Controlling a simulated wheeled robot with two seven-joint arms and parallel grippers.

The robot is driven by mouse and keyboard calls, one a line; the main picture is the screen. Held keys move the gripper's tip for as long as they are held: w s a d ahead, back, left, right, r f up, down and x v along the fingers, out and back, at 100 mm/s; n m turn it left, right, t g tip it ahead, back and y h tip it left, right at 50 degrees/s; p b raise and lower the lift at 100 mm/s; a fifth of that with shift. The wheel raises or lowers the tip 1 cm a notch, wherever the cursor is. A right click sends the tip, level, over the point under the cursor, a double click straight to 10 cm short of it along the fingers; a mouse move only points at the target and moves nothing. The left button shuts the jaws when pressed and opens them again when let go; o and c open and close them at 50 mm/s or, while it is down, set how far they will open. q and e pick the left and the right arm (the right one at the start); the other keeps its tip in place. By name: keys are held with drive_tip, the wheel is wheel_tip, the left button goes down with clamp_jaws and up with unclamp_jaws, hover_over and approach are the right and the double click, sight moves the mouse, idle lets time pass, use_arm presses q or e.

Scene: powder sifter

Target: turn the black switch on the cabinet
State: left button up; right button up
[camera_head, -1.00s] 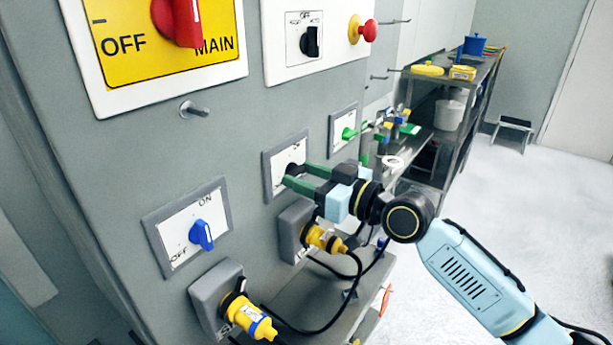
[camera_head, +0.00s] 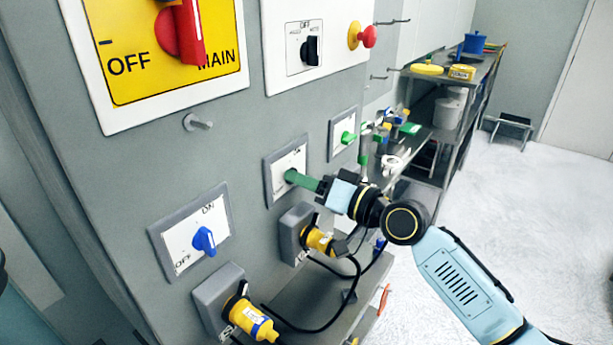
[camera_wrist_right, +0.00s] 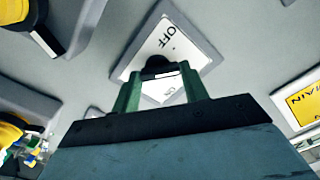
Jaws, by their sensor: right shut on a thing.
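The black switch (camera_wrist_right: 157,64) sits on a white plate marked OFF (camera_wrist_right: 182,45) in a grey frame. In the head view this plate (camera_head: 291,163) is the middle one of three small switch plates, and my fingers hide most of the knob. My right gripper (camera_head: 293,177) reaches the plate from the right. In the wrist view its two green fingers (camera_wrist_right: 160,80) lie on either side of the black knob, shut on it. In the head view the fingers line up and look like one. My left gripper is not seen.
A blue switch (camera_head: 204,240) and a green switch (camera_head: 347,137) flank the plate. Another black switch (camera_head: 311,50) and a red button (camera_head: 369,37) are above. Yellow plugs (camera_head: 318,240) with black cables stick out below. Open floor lies right.

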drive_tip(key=m+p, duration=0.4)
drive_tip(key=m, duration=0.6)
drive_tip(key=shift+w+d+p, duration=0.1)
drive_tip(key=shift+p, duration=0.3)
drive_tip(key=shift+m, duration=0.3)
drive_tip(key=o, duration=1)
drive_tip(key=shift+d, duration=0.1)
drive_tip(key=b+v, duration=0.2)
drive_tip(key=v, duration=1.1)
drive_tip(key=shift+b, duration=0.4)
